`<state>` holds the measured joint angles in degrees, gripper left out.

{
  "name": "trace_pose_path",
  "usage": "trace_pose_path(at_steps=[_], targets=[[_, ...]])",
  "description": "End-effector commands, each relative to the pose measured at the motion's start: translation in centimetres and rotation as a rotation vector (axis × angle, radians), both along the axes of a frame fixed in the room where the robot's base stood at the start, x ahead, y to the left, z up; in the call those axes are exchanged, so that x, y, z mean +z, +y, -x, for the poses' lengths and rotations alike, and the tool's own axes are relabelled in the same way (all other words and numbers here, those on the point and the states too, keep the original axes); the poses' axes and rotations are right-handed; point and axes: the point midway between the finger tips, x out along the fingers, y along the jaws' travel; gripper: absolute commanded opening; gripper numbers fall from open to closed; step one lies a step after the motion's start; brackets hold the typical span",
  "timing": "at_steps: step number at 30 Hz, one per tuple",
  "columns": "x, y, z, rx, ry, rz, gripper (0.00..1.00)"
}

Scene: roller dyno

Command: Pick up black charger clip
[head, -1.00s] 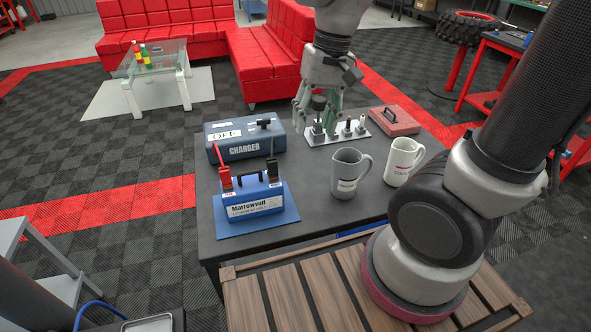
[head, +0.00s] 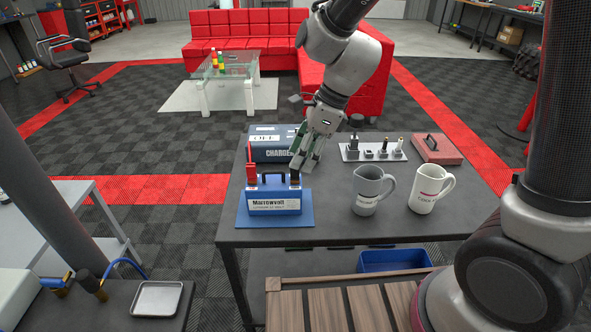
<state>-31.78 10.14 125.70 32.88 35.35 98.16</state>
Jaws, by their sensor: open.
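The black charger clip (head: 295,180) stands on the right terminal of the blue battery (head: 274,203). Its upper part is hidden behind my gripper. My gripper (head: 302,165) is open and points down at the top of the clip. I cannot tell whether the fingers touch it. The red clip (head: 250,174) stands on the battery's left terminal. The blue charger box (head: 268,143) stands behind the battery, with its right end partly covered by my gripper.
A grey mug (head: 367,192) and a white mug (head: 427,191) stand right of the battery. Behind them are a plate with several small upright parts (head: 398,154) and a red case (head: 437,149). The dark table (head: 340,228) is bare along its front edge.

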Motion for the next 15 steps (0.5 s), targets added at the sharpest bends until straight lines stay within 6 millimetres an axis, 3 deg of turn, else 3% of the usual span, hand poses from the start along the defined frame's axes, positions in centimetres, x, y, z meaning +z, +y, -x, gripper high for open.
trace_pose_path(at_steps=[7,15], targets=[[-3.6,1.6,0.1,0.002,0.003,0.002,0.46],[-4.4,2.0,0.0,0.002,0.000,0.000,0.46]])
